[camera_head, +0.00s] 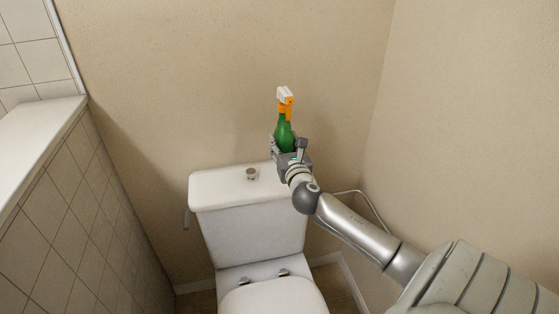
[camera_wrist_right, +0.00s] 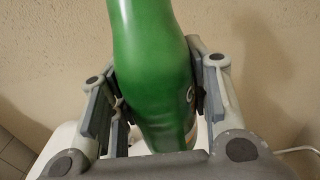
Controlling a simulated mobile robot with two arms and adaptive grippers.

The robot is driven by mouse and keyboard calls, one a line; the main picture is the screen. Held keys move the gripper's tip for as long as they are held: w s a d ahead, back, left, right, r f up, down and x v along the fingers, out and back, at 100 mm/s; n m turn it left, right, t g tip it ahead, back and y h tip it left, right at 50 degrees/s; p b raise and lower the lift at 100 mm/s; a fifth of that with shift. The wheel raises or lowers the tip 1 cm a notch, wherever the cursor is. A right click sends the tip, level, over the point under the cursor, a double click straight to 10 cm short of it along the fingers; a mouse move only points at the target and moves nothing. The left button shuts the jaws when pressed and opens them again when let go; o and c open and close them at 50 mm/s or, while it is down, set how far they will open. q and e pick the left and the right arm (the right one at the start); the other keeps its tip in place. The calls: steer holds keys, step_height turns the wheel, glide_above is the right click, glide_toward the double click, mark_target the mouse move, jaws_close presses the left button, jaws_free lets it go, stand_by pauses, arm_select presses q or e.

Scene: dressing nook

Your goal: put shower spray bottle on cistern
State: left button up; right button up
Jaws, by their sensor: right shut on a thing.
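The shower spray bottle (camera_head: 284,133) is green with an orange neck and a white spray head, and it stands about upright in the head view. My right gripper (camera_head: 289,150) is shut around its body. In the right wrist view the green bottle (camera_wrist_right: 155,70) sits between both fingers of my right gripper (camera_wrist_right: 155,95). The white cistern (camera_head: 225,190) stands against the wall, with the bottle over the right part of its lid. The bottle's base is hidden by the gripper, so I cannot tell whether it touches the lid. My left gripper is not in view.
A round metal flush button (camera_head: 251,173) sits on the middle of the cistern lid. The lid's left part is bare. A tiled half wall (camera_head: 75,200) with a white ledge (camera_head: 35,140) stands at the left. The toilet lid (camera_head: 275,298) is in front, below.

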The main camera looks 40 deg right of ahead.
steer(key=w+d+f, duration=0.1)
steer(key=f, duration=0.1)
steer(key=w+d+f+b, duration=0.1)
steer(key=w+f, duration=0.1)
steer(key=w+d+f+b, duration=0.1)
steer(key=w+d+f, duration=0.1)
steer(key=shift+w+f+b, duration=0.1)
steer(key=shift+f+b, duration=0.15)
steer(key=shift+b, duration=0.05)
step_height(320, 180, down, 3)
steer(key=shift+w+f+b, duration=0.1)
steer(key=shift+b, duration=0.45)
steer(key=shift+f, duration=0.15)
steer(key=o, duration=1.4)
steer(key=shift+o, duration=0.3)
